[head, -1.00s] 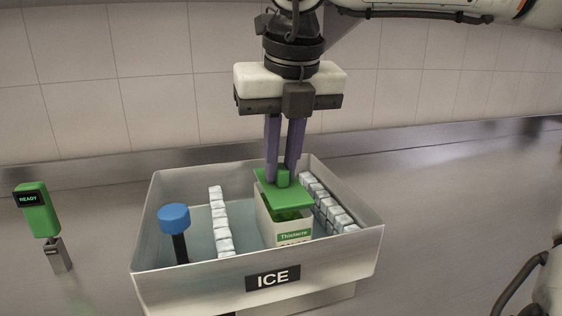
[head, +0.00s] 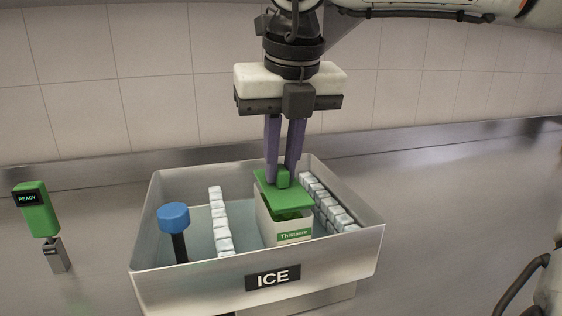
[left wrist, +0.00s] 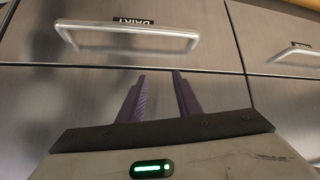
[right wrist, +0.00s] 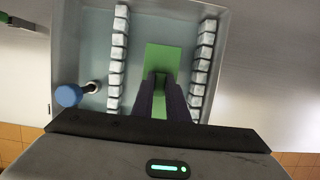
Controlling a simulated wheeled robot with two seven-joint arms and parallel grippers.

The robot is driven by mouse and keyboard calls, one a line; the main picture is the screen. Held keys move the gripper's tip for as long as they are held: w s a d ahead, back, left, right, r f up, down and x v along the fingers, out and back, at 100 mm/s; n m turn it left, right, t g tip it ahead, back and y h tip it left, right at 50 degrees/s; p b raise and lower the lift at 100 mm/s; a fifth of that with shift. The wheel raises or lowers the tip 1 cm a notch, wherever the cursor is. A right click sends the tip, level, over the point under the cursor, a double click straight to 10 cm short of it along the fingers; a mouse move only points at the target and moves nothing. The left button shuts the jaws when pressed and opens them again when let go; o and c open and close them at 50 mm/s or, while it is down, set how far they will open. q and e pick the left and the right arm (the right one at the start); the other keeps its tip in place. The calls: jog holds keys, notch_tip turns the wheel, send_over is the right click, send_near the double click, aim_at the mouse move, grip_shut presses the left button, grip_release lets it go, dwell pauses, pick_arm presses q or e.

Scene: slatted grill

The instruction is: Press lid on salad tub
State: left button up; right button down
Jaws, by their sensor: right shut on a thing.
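The salad tub (head: 285,232) is a white box with a green label, standing in the steel ice bin. Its green lid (head: 296,199) lies over the top at a slight tilt. A dark green gap shows between the lid's front edge and the tub's rim. My right gripper (head: 283,177) points down from above, its purple fingers shut on the lid's green knob. In the right wrist view the lid (right wrist: 163,58) lies beneath the fingers, which hide part of it. My left gripper (left wrist: 158,85) is open and empty in front of drawer fronts.
The bin (head: 205,292), marked ICE, has raised walls around the tub. Rows of ice cubes (head: 218,222) (head: 328,203) flank the tub. A blue-topped post (head: 174,218) stands at left. A green READY device (head: 37,210) stands outside the bin. The counter at right is clear.

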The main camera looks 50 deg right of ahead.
jog(key=shift+f+b, duration=0.3)
jog(key=shift+f, duration=0.1)
jog(key=shift+f+b, duration=0.45)
jog(key=shift+f, duration=0.05)
jog(key=c, duration=1.7)
grip_release()
jog(key=shift+o, duration=0.2)
jog(key=shift+r, duration=0.35)
jog(key=p+v, duration=0.1)
jog(key=v, duration=0.8)
jog(key=shift+s+a+r+p, duration=0.2)
jog(key=shift+r+p, duration=0.1)
